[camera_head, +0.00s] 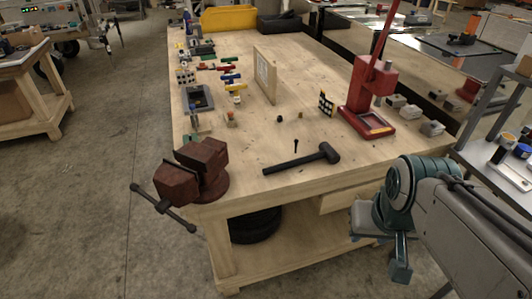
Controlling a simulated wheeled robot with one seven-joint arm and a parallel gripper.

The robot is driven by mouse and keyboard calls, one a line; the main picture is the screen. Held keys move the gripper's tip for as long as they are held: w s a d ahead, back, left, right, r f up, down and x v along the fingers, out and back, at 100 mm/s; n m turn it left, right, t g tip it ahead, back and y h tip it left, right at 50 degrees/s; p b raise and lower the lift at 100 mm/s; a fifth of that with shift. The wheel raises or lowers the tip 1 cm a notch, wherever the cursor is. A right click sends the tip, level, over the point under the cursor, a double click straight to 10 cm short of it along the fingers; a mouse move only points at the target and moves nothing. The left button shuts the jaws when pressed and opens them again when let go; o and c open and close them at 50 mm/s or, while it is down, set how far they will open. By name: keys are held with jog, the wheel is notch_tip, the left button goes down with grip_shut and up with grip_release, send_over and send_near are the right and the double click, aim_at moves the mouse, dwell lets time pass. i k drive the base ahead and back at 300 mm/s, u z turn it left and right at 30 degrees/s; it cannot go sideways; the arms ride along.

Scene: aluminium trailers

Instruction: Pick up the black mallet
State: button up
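The black mallet (309,159) lies on its side near the front edge of the wooden workbench (345,178). Its head is at the right and its handle points left, towards the red vise. Nothing touches it from above. My gripper (383,243) is at the lower right, in front of the bench and apart from the mallet, to its right and nearer the camera. The gripper's fingers are small and partly hidden by the wrist, so I cannot tell whether they are open. I see nothing held in it.
A rusty red vise (202,165) is at the bench's front left corner. A red press (371,95) stands behind and right of the mallet. A small dark bolt-like piece (295,146) stands just behind the handle. A metal shelf (500,160) is at the right. The bench around the mallet is mostly clear.

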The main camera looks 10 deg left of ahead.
aim_at(327, 151)
jog(key=u, duration=0.25)
jog(key=i, duration=1)
